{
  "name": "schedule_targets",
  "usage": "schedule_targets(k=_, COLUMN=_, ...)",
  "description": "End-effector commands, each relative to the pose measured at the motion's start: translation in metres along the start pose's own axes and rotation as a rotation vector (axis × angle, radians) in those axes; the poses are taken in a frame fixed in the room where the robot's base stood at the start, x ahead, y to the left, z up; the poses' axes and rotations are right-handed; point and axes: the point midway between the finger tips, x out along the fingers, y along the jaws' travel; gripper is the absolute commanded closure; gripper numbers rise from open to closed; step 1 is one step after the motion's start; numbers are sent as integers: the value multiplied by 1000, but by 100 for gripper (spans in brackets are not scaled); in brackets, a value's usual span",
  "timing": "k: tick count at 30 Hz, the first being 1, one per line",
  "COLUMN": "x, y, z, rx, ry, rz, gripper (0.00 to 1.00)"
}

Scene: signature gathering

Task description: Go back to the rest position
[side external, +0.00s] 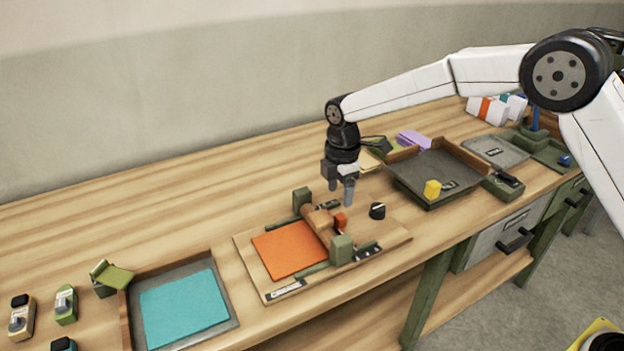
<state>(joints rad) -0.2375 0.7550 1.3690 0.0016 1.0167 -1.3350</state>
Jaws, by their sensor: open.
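My gripper (341,191) hangs from the white arm, pointing down above the far right part of a wooden board. Its two grey fingers are apart, with nothing seen between them. On the board (392,236) lies an orange sheet (284,250). A brown roller-like piece (317,222) and green blocks (341,249) stand by the sheet's right edge. A small red-orange block (340,220) is beside the brown piece. A black knob-like piece (377,210) sits on the board, right of my gripper. The fingertips look clear of these things.
A tray (136,315) holding a teal sheet (184,308) is at front left, near several small stamp-like objects (66,304). The bench's back left is clear. The wall (200,90) stands behind.

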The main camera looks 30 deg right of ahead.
Motion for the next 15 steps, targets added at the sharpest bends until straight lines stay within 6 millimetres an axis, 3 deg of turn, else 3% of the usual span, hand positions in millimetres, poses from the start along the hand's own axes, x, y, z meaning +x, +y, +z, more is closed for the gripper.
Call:
schedule_targets(k=8, x=0, y=-1, z=1, rx=9, ry=0, rz=2, gripper=29)
schedule_targets(k=15, x=-5, y=-14, z=15, rx=131, ry=6, rz=20, gripper=29)
